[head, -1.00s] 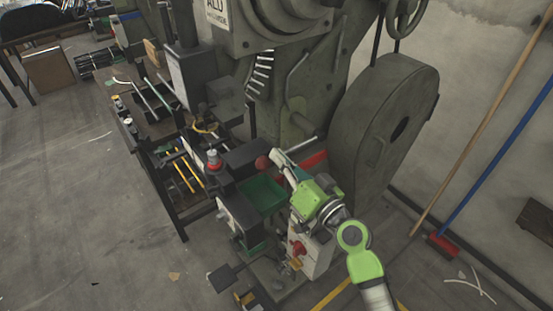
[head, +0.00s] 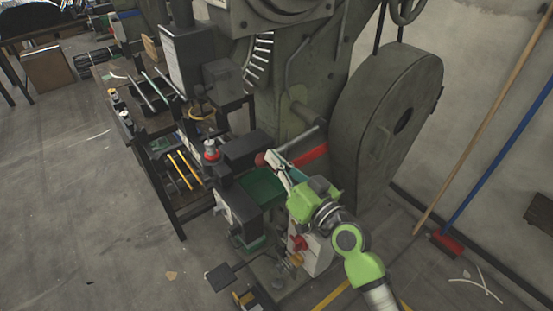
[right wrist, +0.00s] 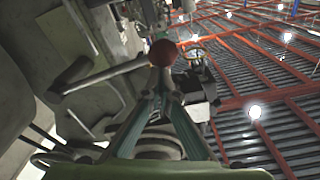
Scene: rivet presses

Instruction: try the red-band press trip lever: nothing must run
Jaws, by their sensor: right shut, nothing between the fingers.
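The red-band press (head: 330,100) is grey-green, with a red band (head: 312,155) low on its side beside the flywheel guard. Its trip lever is a grey rod (head: 300,138) that ends in a red ball knob (head: 260,159). In the right wrist view the rod (right wrist: 100,76) runs from the left to the ball (right wrist: 163,52). My right gripper (head: 268,158) is shut and empty, its fingertips (right wrist: 162,76) right at the ball and overlapping its lower edge. I cannot tell if they touch it. My left gripper is not in view.
A green tray (head: 262,187) lies just under my right gripper. A post with a red button (head: 211,151) stands to its left, and a box with a red knob (head: 299,243) is below my arm. A broom (head: 446,241) leans on the wall at the right. Open floor lies at left.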

